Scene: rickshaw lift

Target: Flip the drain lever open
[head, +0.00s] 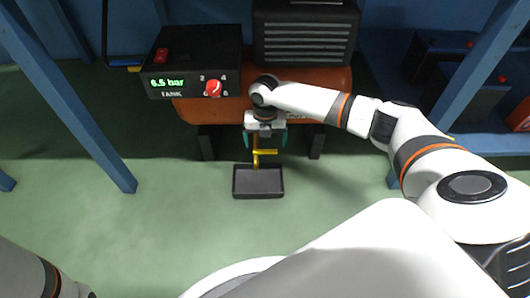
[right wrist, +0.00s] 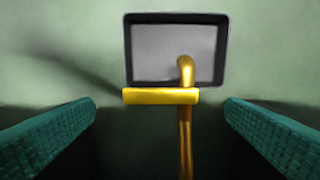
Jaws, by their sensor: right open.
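The drain lever is a flat yellow bar (head: 266,152) on a yellow drain pipe (head: 255,160) under the orange tank (head: 196,109). In the right wrist view the lever (right wrist: 160,96) lies crosswise over the pipe (right wrist: 185,130), with its longer part to the left. My right gripper (head: 265,138) is open above the lever. Its two teal fingers (right wrist: 160,135) stand apart on either side, and neither touches the lever. In the head view the gripper hides the pipe's upper part. My left arm shows only as a bit at the lower left; its gripper is out of view.
A dark tray (head: 258,196) lies on the green floor below the pipe and also shows in the right wrist view (right wrist: 131,52). A black panel (head: 180,54) reads 6.5 bar and has a red knob (head: 213,89). Blue posts (head: 85,125) stand at both sides.

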